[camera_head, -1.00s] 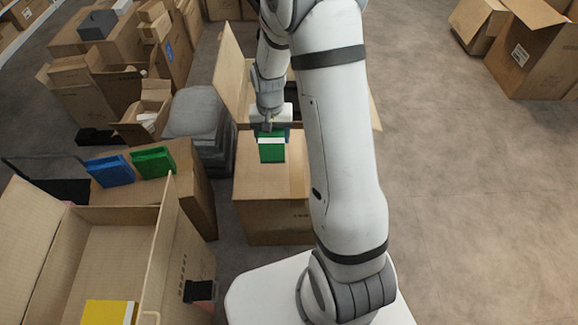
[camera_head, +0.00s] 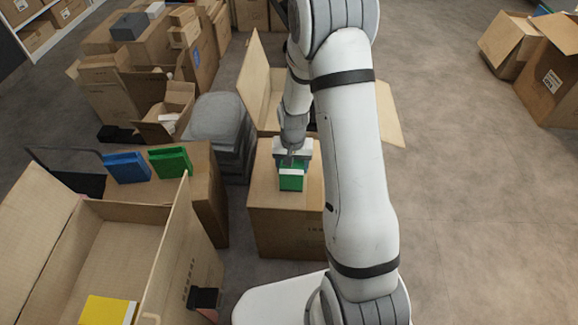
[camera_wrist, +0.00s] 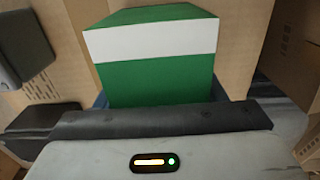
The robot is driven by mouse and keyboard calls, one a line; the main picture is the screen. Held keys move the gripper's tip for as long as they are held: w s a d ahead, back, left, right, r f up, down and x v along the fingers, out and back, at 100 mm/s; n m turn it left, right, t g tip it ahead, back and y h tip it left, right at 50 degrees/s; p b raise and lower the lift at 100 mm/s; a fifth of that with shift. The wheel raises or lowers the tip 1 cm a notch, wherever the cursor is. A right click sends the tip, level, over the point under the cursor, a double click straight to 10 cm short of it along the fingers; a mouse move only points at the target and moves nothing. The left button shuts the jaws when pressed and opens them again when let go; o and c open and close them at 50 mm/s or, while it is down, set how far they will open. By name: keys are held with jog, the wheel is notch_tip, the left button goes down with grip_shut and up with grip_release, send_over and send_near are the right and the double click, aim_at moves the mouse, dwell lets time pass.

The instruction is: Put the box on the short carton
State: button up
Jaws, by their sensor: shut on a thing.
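The box (camera_head: 291,182) is green with a white band. It also shows large in the wrist view (camera_wrist: 155,75), upright in the jaws. My gripper (camera_head: 292,160) is shut on the box and holds it over the top of a closed brown carton (camera_head: 285,230). In the head view the box's lower edge appears at or just above the carton top; I cannot tell whether they touch. My arm covers the carton's right side. The gripper body hides the near lower part of the box in the wrist view.
Left stands another carton (camera_head: 208,190) with a blue box (camera_head: 127,168) and a green box (camera_head: 171,162) on top. An open carton (camera_head: 115,250) with a yellow item (camera_head: 108,310) is front left. Grey stacked bins (camera_head: 218,130) stand behind.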

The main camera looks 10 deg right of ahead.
jog(key=shift+f, duration=0.15)
jog(key=o, duration=1.3)
jog(key=shift+c, duration=0.2)
notch_tip(320, 180, up, 12)
jog(key=p, duration=0.3)
jog(key=shift+r+p, duration=0.25)
jog(key=shift+p, duration=0.15)
jog(key=s+r+n, duration=0.1)
jog(key=s+r, duration=0.7)
jog(key=s, duration=0.2)
jog(key=s+a+r+n+t, duration=0.1)
jog(key=s+r+n, duration=0.1)
jog(key=s+r, duration=0.6)
jog(key=shift+s+n, duration=0.3)
jog(key=shift+s, duration=0.95)
